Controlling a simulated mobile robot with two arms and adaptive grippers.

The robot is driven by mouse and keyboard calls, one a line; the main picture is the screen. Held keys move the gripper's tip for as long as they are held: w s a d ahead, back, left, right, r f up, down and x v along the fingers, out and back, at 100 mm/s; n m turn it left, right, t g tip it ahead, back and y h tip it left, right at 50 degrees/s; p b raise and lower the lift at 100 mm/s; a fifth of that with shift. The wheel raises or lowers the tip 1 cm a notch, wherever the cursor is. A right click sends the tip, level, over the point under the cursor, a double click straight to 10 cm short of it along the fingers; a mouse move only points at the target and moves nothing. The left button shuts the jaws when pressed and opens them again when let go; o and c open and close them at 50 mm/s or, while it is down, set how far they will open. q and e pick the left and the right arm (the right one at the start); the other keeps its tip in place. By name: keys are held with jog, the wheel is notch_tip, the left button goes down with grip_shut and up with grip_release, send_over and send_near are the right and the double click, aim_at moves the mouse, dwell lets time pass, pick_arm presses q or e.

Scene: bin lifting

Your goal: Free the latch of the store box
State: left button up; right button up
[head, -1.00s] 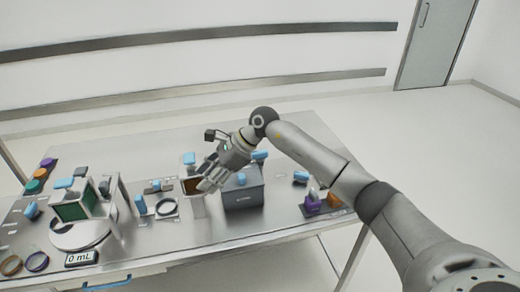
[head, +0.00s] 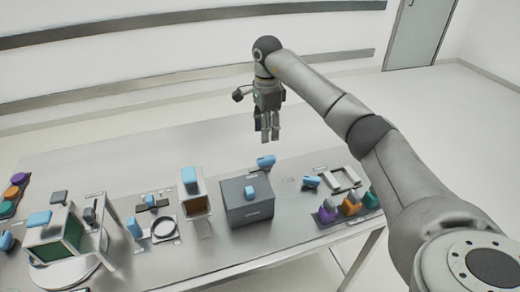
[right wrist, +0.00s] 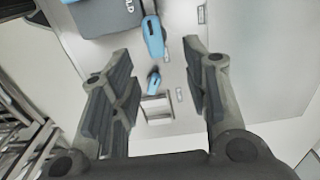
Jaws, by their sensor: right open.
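The store box seems to be the dark grey box (head: 247,208) on the table, with a blue knob (head: 250,191) on its lid. A blue handle (head: 266,162), perhaps the latch, stands beside its far right corner. My right gripper (head: 269,138) points down above and behind the box, open and empty. In the right wrist view the same blue handle (right wrist: 153,38) shows beyond and between the spread fingers (right wrist: 158,52), apart from both. Part of the grey box (right wrist: 105,15) shows at the top left there. My left gripper is not in view.
To the right stand a small blue-handled piece (head: 311,182), a grey frame (head: 342,178) and a rack of coloured knobs (head: 350,205). To the left are a blue-topped stand (head: 192,190), a ring (head: 164,229) and a green-fronted box (head: 55,250). The table's back strip is clear.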

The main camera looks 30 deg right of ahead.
jog(key=p, duration=0.2)
send_over(267, 157)
jog(key=f, duration=0.5)
jog(key=shift+s, duration=0.4)
jog(key=f, duration=0.1)
jog(key=f+p, duration=0.1)
jog(key=f, duration=0.1)
jog(key=shift+w, duration=0.3)
notch_tip(267, 157, down, 2)
jog(key=shift+c, duration=1)
jog(key=c, duration=0.5)
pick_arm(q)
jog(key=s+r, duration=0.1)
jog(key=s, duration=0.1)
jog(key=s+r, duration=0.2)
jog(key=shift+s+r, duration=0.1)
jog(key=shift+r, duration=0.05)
pick_arm(e)
grip_shut()
